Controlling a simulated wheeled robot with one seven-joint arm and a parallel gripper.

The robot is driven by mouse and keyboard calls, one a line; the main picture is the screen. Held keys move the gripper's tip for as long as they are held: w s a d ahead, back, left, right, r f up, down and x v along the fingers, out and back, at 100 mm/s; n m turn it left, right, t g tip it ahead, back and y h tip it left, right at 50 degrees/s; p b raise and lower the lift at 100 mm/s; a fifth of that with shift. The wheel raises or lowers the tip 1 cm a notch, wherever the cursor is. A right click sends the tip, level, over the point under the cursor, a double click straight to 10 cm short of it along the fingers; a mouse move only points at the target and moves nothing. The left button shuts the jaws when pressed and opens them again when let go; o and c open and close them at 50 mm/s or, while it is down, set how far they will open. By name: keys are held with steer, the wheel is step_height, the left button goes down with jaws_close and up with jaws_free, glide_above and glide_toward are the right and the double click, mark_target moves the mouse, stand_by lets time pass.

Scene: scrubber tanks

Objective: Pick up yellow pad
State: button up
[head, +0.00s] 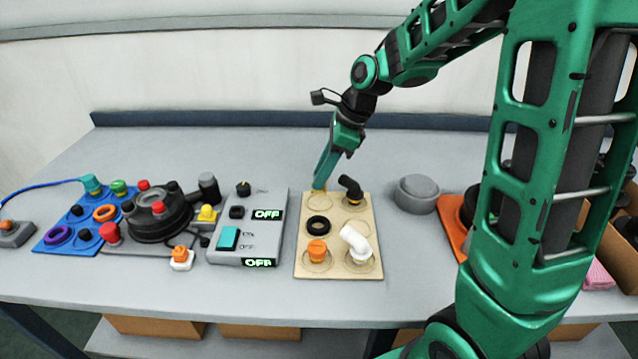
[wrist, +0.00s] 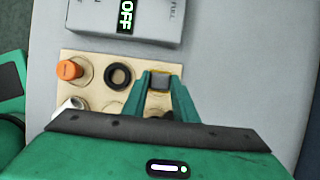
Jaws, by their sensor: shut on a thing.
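My gripper (head: 321,183) reaches down over the far left corner of the beige board (head: 311,263). Its fingers are shut on the yellow pad (head: 319,190), of which only a small yellow bit shows at the fingertips. In the wrist view my gripper (wrist: 160,76) has its two green fingers on either side of the pad (wrist: 159,84), which looks grey on top with yellow edges. The pad is at or just above its outlined spot on the board; I cannot tell whether it touches.
The board also holds a black ring (head: 318,226), an orange knob (head: 317,250), a white elbow (head: 356,241) and a black elbow (head: 351,188). A grey switch box (head: 247,232) stands to the left and a grey round puck (head: 416,193) to the right.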

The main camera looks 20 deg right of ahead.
steer(key=s+a+r, duration=0.6)
steer(key=s, duration=0.2)
steer(key=shift+s+a+r, duration=0.15)
steer(key=shift+s+a, duration=0.2)
steer(key=shift+s, duration=0.05)
steer(key=shift+o, duration=0.8)
steer(key=shift+c, duration=0.4)
